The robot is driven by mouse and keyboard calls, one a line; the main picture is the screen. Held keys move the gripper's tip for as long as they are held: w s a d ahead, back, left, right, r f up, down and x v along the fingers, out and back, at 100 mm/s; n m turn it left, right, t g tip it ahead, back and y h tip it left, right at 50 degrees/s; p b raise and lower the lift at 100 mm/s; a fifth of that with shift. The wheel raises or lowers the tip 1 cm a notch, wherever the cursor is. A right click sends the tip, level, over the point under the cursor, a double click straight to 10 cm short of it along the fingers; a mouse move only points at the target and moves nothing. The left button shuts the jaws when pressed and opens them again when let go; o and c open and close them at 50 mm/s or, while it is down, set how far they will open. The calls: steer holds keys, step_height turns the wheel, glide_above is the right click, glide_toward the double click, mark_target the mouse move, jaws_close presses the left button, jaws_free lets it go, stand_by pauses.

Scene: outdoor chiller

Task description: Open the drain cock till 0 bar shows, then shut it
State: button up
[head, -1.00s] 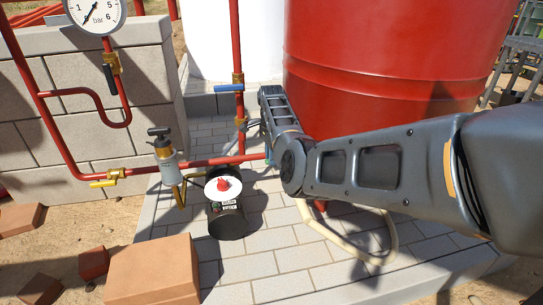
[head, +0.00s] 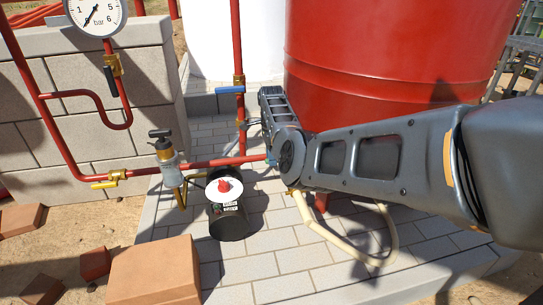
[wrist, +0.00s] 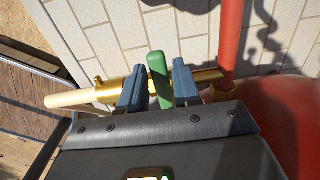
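In the wrist view, the drain cock's green lever (wrist: 158,78) stands between the two blue-grey fingers of my gripper (wrist: 157,88). Small gaps show on both sides of the lever, so the fingers are around it, not visibly clamped. The lever crosses the brass cock body (wrist: 206,78), which joins a red pipe on the right and a pale hose on the left. In the head view, my arm hides most of the cock and the gripper. The pressure gauge (head: 95,14) is cut off at the top; its needle points lower left, below the 1 mark.
The large red tank (head: 390,60) stands behind my arm. A blue-handled valve (head: 231,89), a yellow-handled valve (head: 104,185) and a black-handled valve (head: 109,79) sit on the red pipes. A black canister (head: 229,220) and bricks (head: 155,275) are in front. The pale hose (head: 345,245) loops over the paving.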

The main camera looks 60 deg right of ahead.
steer(key=shift+o, duration=1.1)
steer(key=shift+r+p, duration=1.7)
steer(key=shift+r, duration=2.2)
